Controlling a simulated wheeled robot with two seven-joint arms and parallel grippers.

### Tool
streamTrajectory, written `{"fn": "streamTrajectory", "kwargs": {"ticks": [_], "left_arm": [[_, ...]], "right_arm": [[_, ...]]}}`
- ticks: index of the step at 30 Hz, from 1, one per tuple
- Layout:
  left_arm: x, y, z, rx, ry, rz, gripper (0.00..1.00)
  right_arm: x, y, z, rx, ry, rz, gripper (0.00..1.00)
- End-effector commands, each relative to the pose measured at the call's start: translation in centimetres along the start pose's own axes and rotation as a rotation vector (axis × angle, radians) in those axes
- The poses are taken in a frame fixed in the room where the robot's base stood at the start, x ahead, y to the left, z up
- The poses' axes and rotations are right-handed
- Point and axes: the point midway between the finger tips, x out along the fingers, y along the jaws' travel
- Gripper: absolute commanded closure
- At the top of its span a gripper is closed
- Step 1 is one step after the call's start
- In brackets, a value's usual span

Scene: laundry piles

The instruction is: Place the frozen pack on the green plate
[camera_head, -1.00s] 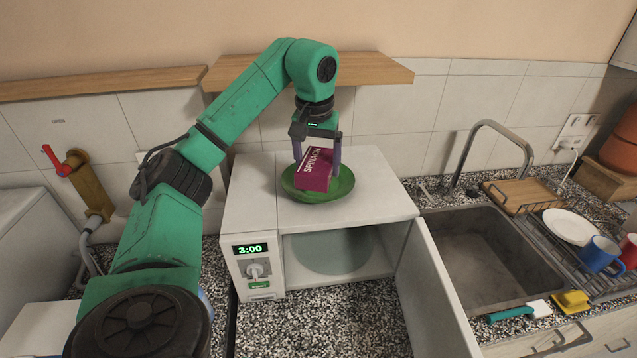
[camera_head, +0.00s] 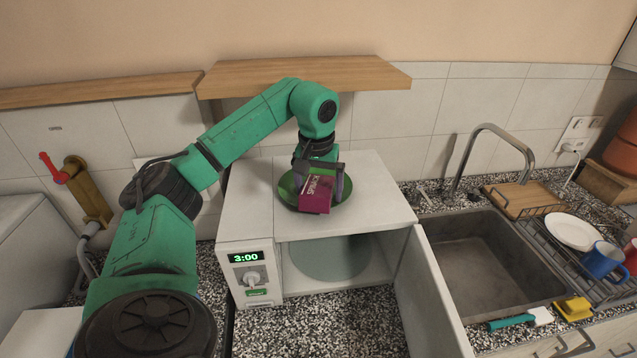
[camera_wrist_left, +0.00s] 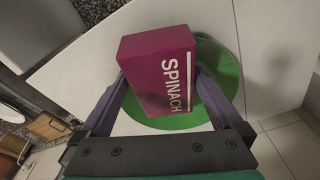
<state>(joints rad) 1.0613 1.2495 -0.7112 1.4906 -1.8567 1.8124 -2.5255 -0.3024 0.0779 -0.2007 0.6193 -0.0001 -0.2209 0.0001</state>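The frozen pack (camera_head: 315,195) is a magenta box marked SPINACH. It is at the green plate (camera_head: 343,195), overlapping its front part in the head view; I cannot tell if it touches the plate. The plate lies on top of the white microwave (camera_head: 248,212). My left gripper (camera_head: 320,184) is above the plate with a finger on each side of the pack, shut on it. In the left wrist view the pack (camera_wrist_left: 160,70) sits between both fingers, with the plate (camera_wrist_left: 218,65) behind it. My right gripper is not in view.
The microwave door (camera_head: 432,295) stands open at the right, showing a glass turntable (camera_head: 330,258) inside. A wooden shelf (camera_head: 370,72) is on the wall behind my arm. A sink (camera_head: 495,260) and a dish rack with a white plate (camera_head: 572,228) are at the right.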

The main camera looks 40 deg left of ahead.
Motion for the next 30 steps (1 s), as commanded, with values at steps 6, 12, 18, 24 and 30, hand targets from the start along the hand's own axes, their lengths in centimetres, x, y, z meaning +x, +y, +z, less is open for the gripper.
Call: {"fn": "streamTrajectory", "kwargs": {"ticks": [6, 12, 18, 24, 30], "left_arm": [[-2.4, 0.1, -0.1, 0.000, 0.006, 0.005, 0.00], [-7.7, 0.0, -0.2, -0.001, 0.006, 0.002, 0.00], [-9.2, 0.1, -0.1, 0.002, 0.005, 0.002, 0.00], [-10.8, 0.1, -0.1, 0.002, 0.005, 0.002, 0.00], [-12.1, 0.1, -0.1, 0.001, 0.003, 0.001, 0.00]], "right_arm": [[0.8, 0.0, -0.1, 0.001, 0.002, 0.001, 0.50], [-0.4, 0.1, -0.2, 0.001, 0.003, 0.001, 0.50], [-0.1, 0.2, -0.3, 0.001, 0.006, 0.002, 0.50], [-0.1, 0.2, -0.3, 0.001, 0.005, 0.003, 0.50], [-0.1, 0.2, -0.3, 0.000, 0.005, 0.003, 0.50]]}}
